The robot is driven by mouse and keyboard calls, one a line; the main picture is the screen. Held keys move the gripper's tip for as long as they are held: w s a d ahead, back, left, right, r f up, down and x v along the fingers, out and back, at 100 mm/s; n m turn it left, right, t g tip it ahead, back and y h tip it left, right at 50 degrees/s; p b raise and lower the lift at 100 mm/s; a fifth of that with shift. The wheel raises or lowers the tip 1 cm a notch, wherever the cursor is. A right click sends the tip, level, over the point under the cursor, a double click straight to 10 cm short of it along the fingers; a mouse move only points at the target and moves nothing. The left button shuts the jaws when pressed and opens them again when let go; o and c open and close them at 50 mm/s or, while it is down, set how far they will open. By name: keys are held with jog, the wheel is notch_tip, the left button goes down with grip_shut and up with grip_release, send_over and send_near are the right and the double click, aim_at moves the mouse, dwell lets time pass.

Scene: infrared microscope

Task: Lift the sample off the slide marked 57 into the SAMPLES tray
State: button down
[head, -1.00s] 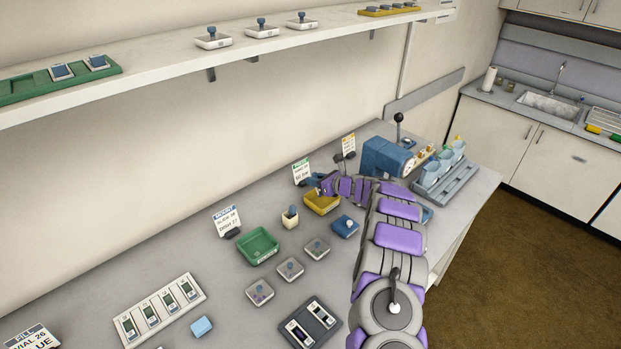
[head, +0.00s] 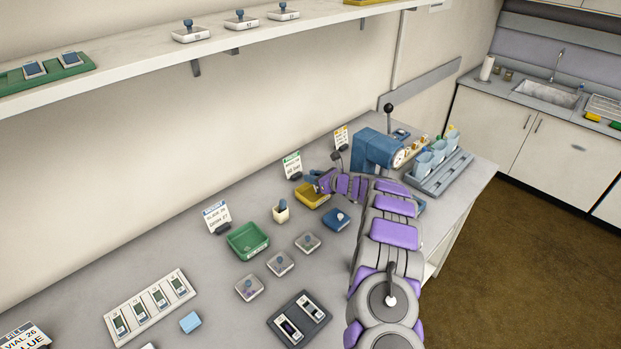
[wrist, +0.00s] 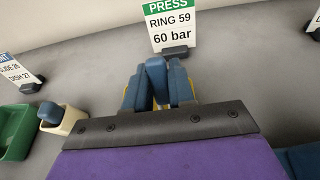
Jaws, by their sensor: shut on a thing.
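My gripper (head: 318,182) is at the yellow tray (head: 309,198) on the bench, reaching in from the right. In the wrist view, its blue-grey fingers (wrist: 157,90) are shut on a dark blue handle (wrist: 156,72). The handle's lower end is hidden by the gripper, with a little yellow behind it. A white rack of several slides (head: 150,306) and a dark holder with two slides (head: 299,319) lie at the front. Their numbers are too small to read, so I cannot tell which slide is 57. A green tray (head: 248,241) stands left of the yellow one; neither tray's label is legible.
A cream holder with a blue-topped item (head: 281,211) stands between the trays. A PRESS sign (wrist: 165,27) is behind the yellow tray. A blue press (head: 372,152) and vial rack (head: 440,172) stand right. Several knobbed blocks (head: 281,263) and a light-blue block (head: 190,322) sit in front.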

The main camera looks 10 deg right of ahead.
jog(key=shift+a+f, duration=0.2)
jog(key=shift+a, duration=1.2)
jog(key=shift+d+f+b, duration=0.2)
jog(key=shift+d+b, duration=0.1)
jog(key=shift+d, duration=0.8)
jog(key=shift+a, duration=0.95)
jog(key=shift+d+f, duration=0.1)
jog(key=shift+d, duration=0.6)
jog(key=shift+a, duration=0.35)
